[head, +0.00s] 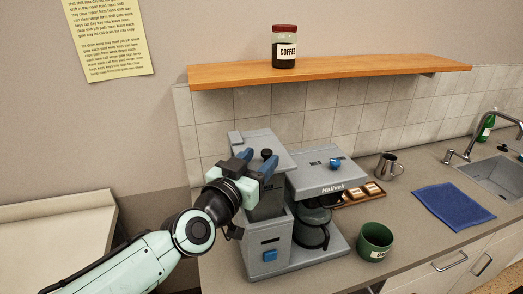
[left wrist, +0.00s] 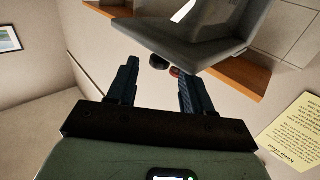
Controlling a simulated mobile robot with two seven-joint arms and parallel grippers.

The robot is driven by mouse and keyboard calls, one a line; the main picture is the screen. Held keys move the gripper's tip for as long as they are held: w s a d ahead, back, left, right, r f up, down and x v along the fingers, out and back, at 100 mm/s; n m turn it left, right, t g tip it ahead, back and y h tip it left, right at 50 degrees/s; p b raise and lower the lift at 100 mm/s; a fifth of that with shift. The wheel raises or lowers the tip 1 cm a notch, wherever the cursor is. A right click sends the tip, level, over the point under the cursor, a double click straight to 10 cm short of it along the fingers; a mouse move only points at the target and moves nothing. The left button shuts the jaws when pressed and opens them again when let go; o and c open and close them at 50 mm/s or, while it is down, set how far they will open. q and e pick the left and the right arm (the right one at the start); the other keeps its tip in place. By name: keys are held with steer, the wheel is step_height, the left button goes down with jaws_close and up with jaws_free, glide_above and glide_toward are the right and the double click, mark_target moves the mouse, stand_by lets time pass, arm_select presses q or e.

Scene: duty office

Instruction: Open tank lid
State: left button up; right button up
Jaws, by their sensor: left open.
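The grey coffee machine (head: 318,182) stands on the counter, with its tank column on the left. The grey tank lid (head: 255,139) appears tilted up above the column, with a black knob (head: 266,154). The lid also shows as a grey panel in the left wrist view (left wrist: 205,40), the dark knob (left wrist: 158,62) just beyond my fingertips. My left gripper (head: 257,166) is open in front of the lid, its fingers apart with nothing between them. It hides part of the lid and the tank's top; whether it touches the lid I cannot tell. My right gripper is out of view.
A glass carafe (head: 312,232) sits in the machine. A green mug (head: 375,241), a small tray (head: 360,195), a metal pitcher (head: 387,166) and a blue cloth (head: 454,205) lie to the right. A wooden shelf (head: 380,68) with a coffee jar (head: 284,49) hangs above.

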arm_select(q)
steer(key=shift+x, duration=0.9)
steer(key=shift+c, duration=0.4)
jaws_close()
